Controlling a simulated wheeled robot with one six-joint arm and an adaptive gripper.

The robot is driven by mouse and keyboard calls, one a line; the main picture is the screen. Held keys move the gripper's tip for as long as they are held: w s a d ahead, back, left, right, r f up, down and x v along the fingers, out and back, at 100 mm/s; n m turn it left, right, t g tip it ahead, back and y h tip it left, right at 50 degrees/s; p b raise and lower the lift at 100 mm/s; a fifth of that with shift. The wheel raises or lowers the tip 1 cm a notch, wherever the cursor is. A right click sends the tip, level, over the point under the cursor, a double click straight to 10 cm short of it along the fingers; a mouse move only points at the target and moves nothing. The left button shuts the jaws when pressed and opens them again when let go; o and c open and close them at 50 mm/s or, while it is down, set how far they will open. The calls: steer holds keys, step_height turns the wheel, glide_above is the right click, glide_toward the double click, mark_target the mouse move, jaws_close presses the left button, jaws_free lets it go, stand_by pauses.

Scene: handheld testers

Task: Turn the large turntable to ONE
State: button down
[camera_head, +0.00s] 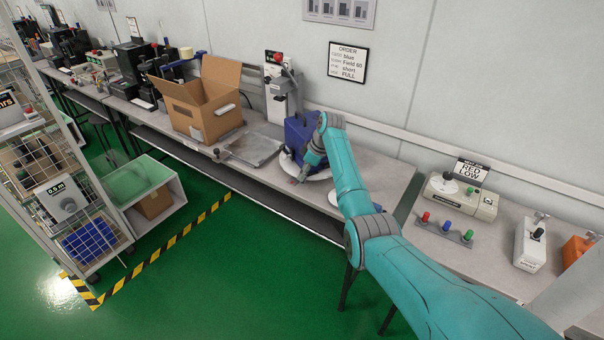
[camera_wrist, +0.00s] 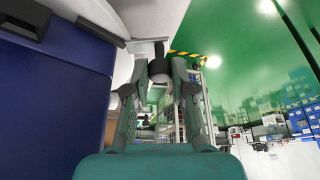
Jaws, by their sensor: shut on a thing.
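The large turntable (camera_head: 321,176) is a pale disc on the bench, partly hidden by my arm. A blue case (camera_head: 297,134) stands on it; its blue side also fills the left of the wrist view (camera_wrist: 50,95). My gripper (camera_head: 300,172) is low at the turntable's front edge, beside the case. In the wrist view, my gripper (camera_wrist: 160,76) is shut on a small grey knob (camera_wrist: 160,68) near the white rim of the turntable (camera_wrist: 122,68). I cannot read any position mark such as ONE.
A metal plate (camera_head: 251,146) lies left of the turntable, and an open cardboard box (camera_head: 205,105) stands farther left. A smaller pale disc (camera_head: 334,199) shows partly beside my arm. A device with a RED LOW sign (camera_head: 460,195) stands on the right bench.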

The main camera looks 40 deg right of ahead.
steer(key=shift+s+d+n+g+y, duration=0.3)
steer(key=shift+s+d+n+y, duration=0.1)
steer(key=shift+s+d+n, duration=0.95)
steer(key=shift+s+d+n+g+y, duration=0.2)
steer(key=shift+s+d+n, duration=0.55)
steer(key=shift+d, duration=0.15)
steer(key=shift+s+d+n+g+y, duration=0.2)
steer(key=shift+s+d+n, duration=0.45)
steer(key=shift+d, duration=0.2)
steer(key=c, duration=1)
jaws_free()
steer(key=v, duration=1.2)
steer(key=shift+w, duration=0.15)
